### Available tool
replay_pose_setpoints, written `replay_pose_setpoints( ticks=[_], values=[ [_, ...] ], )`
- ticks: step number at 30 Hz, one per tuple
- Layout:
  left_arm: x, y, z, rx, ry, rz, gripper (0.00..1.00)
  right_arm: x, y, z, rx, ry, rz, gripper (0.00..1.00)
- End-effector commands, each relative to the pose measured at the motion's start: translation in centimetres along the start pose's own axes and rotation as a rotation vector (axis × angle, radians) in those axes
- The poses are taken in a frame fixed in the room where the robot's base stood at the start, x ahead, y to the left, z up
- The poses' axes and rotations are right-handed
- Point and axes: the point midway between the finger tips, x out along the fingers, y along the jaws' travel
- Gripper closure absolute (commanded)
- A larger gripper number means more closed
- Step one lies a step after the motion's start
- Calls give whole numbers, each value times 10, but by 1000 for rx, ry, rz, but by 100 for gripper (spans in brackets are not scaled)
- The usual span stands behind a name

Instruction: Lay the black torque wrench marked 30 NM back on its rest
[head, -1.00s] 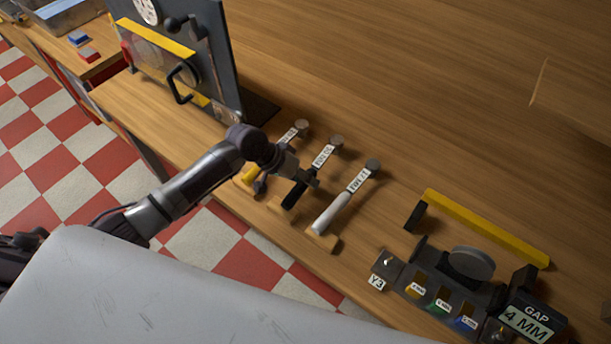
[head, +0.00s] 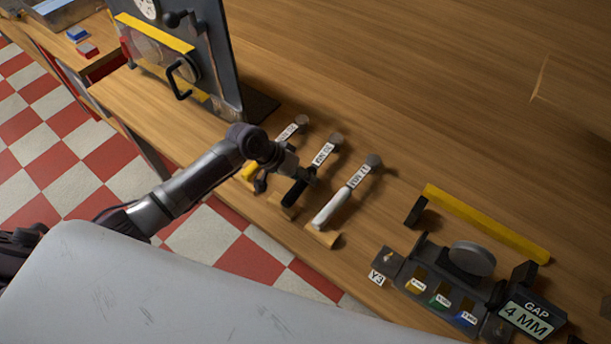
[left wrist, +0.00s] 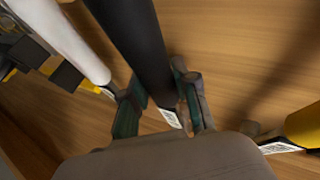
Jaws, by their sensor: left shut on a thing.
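The black torque wrench (head: 294,192) lies in the middle of a row of three wrenches on the wooden bench, its white label (head: 323,154) too small to read surely. My left gripper (head: 306,180) is shut on it, with a finger on each side of the black handle (left wrist: 138,45) near the label in the left wrist view. The wrench lines up with its neighbours, at or just above its wooden rest; I cannot tell if it touches. The rest is mostly hidden. My right gripper is not in view.
A white-handled wrench (head: 332,208) lies close to the right, a yellow-handled one (head: 250,171) close to the left. A gauge fixture marked GAP 4 MM (head: 526,320) stands at lower right, a dark upright panel (head: 222,60) at upper left. The bench behind is clear.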

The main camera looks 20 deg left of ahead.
Motion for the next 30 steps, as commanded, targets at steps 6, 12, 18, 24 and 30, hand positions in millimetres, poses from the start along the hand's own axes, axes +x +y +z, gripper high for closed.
replay_pose_setpoints(
  ticks=[6,12,18,24,30],
  values=[
    [0,1,-1,1,2,1,42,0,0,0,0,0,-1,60],
    [0,0,0,1,1,0,42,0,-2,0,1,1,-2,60],
    [-10,-1,0,1,1,-2,42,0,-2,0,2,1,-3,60],
    [-48,-1,0,4,2,-4,42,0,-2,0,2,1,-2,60],
    [-89,-1,0,3,2,-3,42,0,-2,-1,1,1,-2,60]
  ],
)
